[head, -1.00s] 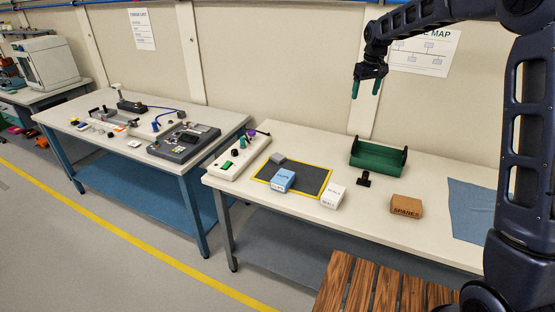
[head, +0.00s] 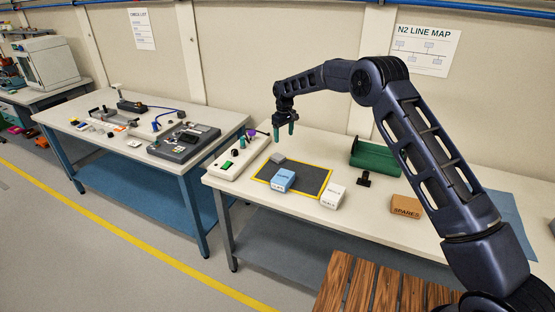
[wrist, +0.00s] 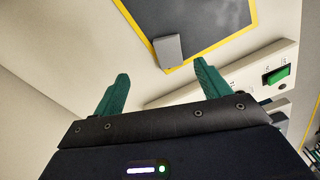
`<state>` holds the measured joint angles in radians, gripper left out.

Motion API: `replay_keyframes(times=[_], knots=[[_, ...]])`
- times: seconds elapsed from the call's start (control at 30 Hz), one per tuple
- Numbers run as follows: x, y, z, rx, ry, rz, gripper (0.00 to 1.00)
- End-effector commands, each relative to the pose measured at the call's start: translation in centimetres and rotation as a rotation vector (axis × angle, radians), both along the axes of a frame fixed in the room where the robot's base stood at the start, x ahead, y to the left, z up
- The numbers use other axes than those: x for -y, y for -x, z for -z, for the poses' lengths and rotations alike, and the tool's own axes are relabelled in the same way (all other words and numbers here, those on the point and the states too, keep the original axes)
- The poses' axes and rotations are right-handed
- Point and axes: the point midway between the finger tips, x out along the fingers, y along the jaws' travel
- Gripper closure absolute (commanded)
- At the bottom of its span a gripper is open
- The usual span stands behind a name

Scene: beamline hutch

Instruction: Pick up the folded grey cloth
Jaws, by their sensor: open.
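The folded grey cloth (head: 278,158) is a small grey block-like shape at the back left corner of the dark mat (head: 312,176) with the yellow border. In the wrist view the cloth (wrist: 167,51) lies across the mat's yellow edge, ahead of the fingertips and between their lines. My gripper (head: 284,132) is open and empty, with green fingers pointing down. It is above the bench near the cloth and clear of it. Both fingers also show in the wrist view (wrist: 161,72).
A blue box (head: 283,181) and a white box (head: 333,196) stand by the mat's front. A white control panel (head: 238,158) with a green switch is left of the mat. A green tray (head: 374,158), a small black stand (head: 363,180) and a SPARES box (head: 405,206) are to the right.

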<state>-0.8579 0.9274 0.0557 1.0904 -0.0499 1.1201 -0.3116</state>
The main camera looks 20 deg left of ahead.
Motion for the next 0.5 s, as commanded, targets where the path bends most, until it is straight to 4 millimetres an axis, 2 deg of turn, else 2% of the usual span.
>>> replay_keyframes(times=[0.1, 0.27, 0.5], knots=[[-0.9, 0.4, 1.1, -0.003, 0.003, -0.014, 0.25], [-1.0, 0.5, 2.1, -0.004, 0.005, -0.016, 0.25], [-1.0, 0.5, 5.5, -0.004, 0.006, -0.016, 0.25]])
